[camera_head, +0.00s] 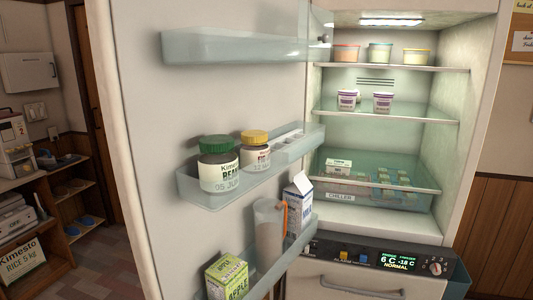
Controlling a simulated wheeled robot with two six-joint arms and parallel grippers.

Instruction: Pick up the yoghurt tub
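The refrigerator stands open. Two white tubs with purple labels, which look like yoghurt tubs, stand on the middle glass shelf (400,111). One tub (383,103) stands to the right and is seen in full. The other tub (346,101) stands to its left, and something pale shows behind its right side. Both are upright. The lettering on them is too small to read. Neither of my grippers is in view.
The open fridge door (135,120) fills the left middle. Its door bin (262,172) holds a green-lidded jar (218,170) and a yellow-lidded jar (255,152). Lower are a milk carton (300,205), a jug (269,230) and a juice carton (227,278). Several containers line the top shelf (400,67).

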